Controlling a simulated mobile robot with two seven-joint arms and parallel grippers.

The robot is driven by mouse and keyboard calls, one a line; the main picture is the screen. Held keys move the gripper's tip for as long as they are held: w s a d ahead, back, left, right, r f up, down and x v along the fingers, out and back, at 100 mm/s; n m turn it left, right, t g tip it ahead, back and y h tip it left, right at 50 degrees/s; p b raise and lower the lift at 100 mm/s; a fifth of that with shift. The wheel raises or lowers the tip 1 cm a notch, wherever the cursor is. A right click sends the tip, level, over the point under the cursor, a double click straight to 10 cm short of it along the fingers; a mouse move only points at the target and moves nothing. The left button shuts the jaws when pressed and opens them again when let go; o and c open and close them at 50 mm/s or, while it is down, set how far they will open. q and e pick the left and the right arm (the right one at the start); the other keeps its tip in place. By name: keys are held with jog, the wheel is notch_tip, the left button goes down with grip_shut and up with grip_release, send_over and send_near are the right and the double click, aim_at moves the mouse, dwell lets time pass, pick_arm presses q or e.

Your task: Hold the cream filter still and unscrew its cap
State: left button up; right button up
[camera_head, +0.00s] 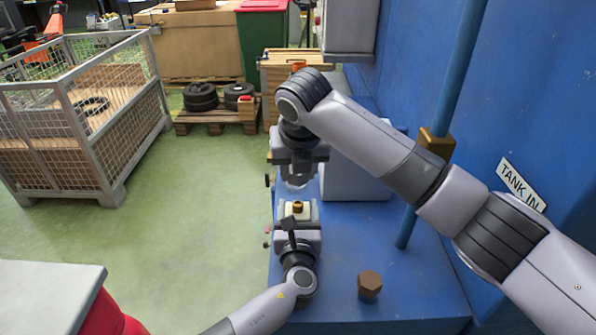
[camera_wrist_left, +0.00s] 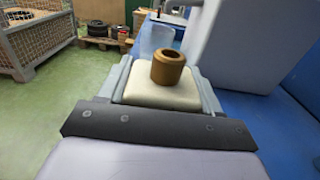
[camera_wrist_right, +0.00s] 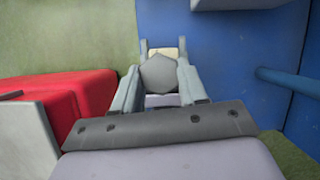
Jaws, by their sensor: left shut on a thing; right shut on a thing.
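The cream filter (camera_head: 304,213) sits between the fingers of my left gripper (camera_head: 297,214), which is shut on it above the blue bench. In the left wrist view the filter (camera_wrist_left: 150,95) has a bare brass neck (camera_wrist_left: 166,68) with an open top. My right gripper (camera_head: 297,180) is above the filter in the head view, fingers apart from the neck. In the right wrist view it is shut on a grey hexagonal cap (camera_wrist_right: 158,74). Beyond the cap, part of the cream filter (camera_wrist_right: 167,54) shows between the left fingers; the cap hides the neck there.
A brown hexagonal piece (camera_head: 369,285) stands on the blue bench (camera_head: 415,290). A blue wall with a TANK IN label (camera_head: 522,185) and a vertical blue pipe (camera_head: 452,75) bound the right side. A wire-mesh crate (camera_head: 120,130) stands left; the green floor (camera_head: 205,200) between is clear.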

pick_arm(q)
jog(key=o, duration=1.6)
